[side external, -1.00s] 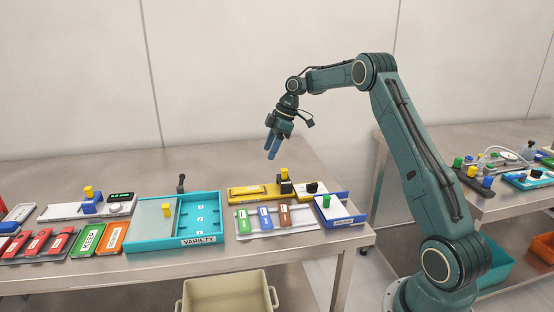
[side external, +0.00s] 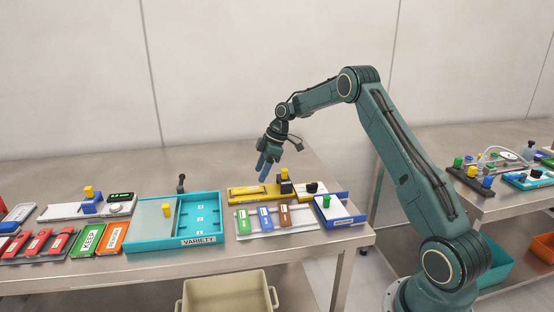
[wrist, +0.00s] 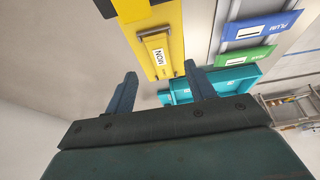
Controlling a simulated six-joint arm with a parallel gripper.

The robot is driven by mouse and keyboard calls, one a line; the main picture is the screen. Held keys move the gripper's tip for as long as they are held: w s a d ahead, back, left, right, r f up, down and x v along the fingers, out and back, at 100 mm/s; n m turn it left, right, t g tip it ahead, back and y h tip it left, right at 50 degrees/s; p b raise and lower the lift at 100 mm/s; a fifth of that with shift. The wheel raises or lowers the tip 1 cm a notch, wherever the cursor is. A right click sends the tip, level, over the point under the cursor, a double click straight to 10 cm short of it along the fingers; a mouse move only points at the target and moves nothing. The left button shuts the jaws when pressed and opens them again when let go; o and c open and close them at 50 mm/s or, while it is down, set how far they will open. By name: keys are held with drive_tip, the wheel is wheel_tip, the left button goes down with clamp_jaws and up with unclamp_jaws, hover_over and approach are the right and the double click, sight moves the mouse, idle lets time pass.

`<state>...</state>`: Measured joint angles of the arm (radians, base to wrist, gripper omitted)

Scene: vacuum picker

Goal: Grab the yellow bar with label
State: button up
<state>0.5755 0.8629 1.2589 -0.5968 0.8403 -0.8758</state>
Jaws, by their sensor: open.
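The yellow bar with a white label reading "MON" (wrist: 158,58) lies on a yellow tray (wrist: 133,25). In the side view the bar (side external: 247,189) sits at the left part of that tray (side external: 275,197). My gripper (side external: 262,170) hangs above the bar, tilted, with its blue fingers apart and empty. In the wrist view my gripper's two fingertips (wrist: 160,72) appear on either side of the bar's near end, but the gap in height is hard to judge.
A black block with a yellow top (side external: 285,182) stands on the tray right of the bar. In front are green (side external: 242,220), blue (side external: 265,217) and brown (side external: 285,215) labelled bars.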

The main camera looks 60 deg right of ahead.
sight(252, 188)
drive_tip(key=shift+a+f, duration=0.1)
drive_tip(key=shift+f, duration=0.2)
drive_tip(key=shift+w, duration=0.1)
drive_tip(key=shift+x, duration=2.55)
drive_tip(key=shift+w+a, duration=0.1)
drive_tip(key=shift+w, duration=0.05)
drive_tip(key=c, duration=1.1)
drive_tip(key=shift+r, duration=0.15)
drive_tip(key=shift+c, duration=0.2)
wheel_tip(252, 188, up, 10)
